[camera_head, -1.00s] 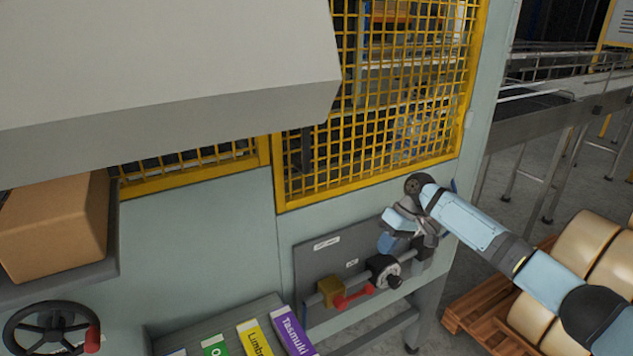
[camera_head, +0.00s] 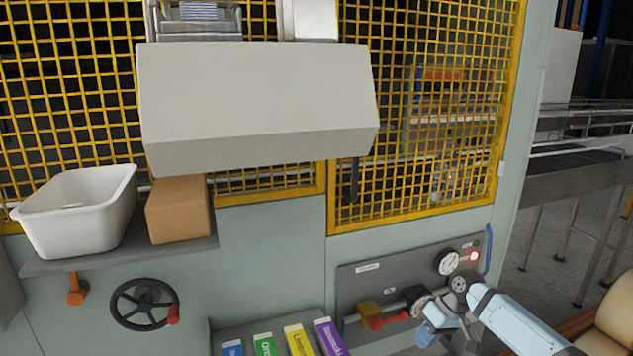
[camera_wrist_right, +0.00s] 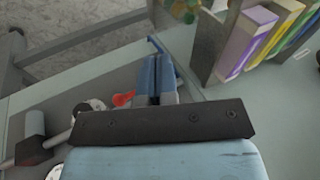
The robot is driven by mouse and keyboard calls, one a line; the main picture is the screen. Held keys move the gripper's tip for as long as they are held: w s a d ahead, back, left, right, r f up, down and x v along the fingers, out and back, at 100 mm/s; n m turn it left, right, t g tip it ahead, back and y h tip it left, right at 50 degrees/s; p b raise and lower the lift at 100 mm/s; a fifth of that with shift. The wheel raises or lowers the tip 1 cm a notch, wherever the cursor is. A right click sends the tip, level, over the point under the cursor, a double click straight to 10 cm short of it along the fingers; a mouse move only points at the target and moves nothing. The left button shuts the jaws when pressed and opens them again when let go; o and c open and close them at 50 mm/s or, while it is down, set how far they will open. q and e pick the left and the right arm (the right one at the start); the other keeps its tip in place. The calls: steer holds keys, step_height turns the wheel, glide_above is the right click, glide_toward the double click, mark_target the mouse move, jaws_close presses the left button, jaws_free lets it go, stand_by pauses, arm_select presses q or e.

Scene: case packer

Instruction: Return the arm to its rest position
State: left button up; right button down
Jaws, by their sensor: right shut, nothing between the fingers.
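My right arm comes in from the lower right in the head view. My right gripper (camera_head: 428,336) is low in front of the valve panel (camera_head: 362,286), near the dark round knob. In the right wrist view its blue fingers (camera_wrist_right: 156,68) are together with nothing between them. Part of the gripper is hidden by its wrist in the head view. My left gripper is in neither current view.
The panel carries a gauge (camera_head: 447,261), a lit red lamp (camera_head: 473,257) and a red valve handle (camera_head: 390,321). A shelf holds a white tub (camera_head: 75,212) and a brown carton (camera_head: 180,211). A handwheel (camera_head: 143,304) sits below. Colored cartons (camera_head: 299,340) stand nearby.

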steer(key=s+a+f+t+p, duration=0.25)
steer(key=s+a+f, duration=0.25)
steer(key=s+f, duration=0.25)
steer(key=s+a+f+t+p, duration=0.1)
steer(key=s+a+f+t, duration=0.2)
steer(key=s+a+f, duration=0.45)
arm_select(q)
step_height(320, 180, up, 8)
steer(key=p, duration=0.3)
steer(key=shift+w+a+f+p, duration=0.2)
steer(key=shift+w+f+p, duration=0.05)
steer(key=shift+w+p, duration=0.1)
arm_select(e)
steer(key=s+d+r+m+t+h, duration=0.1)
steer(key=s+d+r+t, duration=0.2)
steer(key=s, duration=0.7)
steer(key=s+d+r+m+t+h, duration=0.1)
steer(key=s+d+r+t, duration=0.2)
steer(key=s, duration=0.7)
steer(key=shift+d+r, duration=0.45)
steer(key=shift+r, duration=0.05)
